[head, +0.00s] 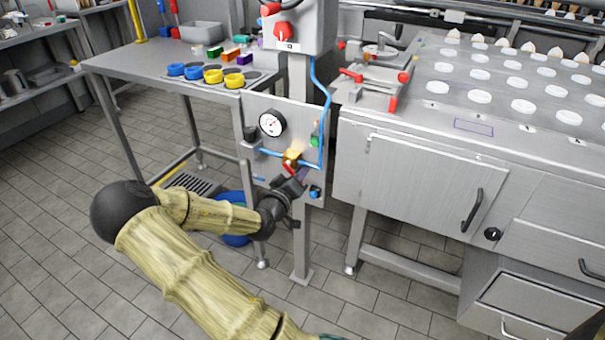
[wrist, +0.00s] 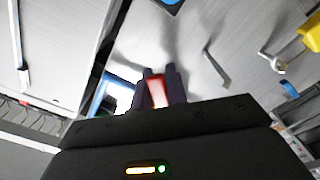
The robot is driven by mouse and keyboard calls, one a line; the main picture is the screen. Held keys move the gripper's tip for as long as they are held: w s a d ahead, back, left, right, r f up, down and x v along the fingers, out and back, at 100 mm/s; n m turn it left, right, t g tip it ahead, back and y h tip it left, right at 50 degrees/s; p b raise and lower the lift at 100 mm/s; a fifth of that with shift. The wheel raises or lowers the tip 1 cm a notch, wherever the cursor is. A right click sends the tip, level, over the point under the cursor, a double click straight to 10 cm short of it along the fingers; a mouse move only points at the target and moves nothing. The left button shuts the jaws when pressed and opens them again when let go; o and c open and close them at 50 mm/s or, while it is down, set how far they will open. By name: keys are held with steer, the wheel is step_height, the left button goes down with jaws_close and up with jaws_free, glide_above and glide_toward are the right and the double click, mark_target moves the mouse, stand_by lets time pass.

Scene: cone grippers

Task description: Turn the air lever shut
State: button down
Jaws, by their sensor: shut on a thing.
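The air panel (head: 258,104) is a grey upright plate with a brass valve body (head: 291,157) low on it, joined to a blue air line (head: 321,110). My gripper (head: 297,181) is at the panel just below the valve. In the wrist view, my gripper's dark fingers (wrist: 159,74) are shut on a red piece (wrist: 156,92), which appears to be the lever handle. The rest of the lever is hidden by the fingers in the head view, so its angle cannot be told.
A round gauge (head: 271,123) and a green part (head: 315,134) are on the panel around the valve. A box with a red knob (head: 283,31) is above. A steel cabinet (head: 405,175) stands close on the right, a side table (head: 125,62) at left. A blue bucket (head: 234,238) is below.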

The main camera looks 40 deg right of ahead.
steer(key=shift+w+a+f+m+b, duration=0.25)
steer(key=shift+w+m+b, duration=0.25)
steer(key=shift+m, duration=1.05)
steer(key=shift+w+a+f+m+b, duration=0.25)
steer(key=shift+w+m+b, duration=0.25)
steer(key=shift+m, duration=1)
steer(key=shift+w+a+f+m+b, duration=0.25)
steer(key=shift+w+m+b, duration=0.25)
steer(key=shift+m, duration=1.05)
steer(key=shift+w, duration=0.1)
steer(key=c, duration=1.4)
jaws_free()
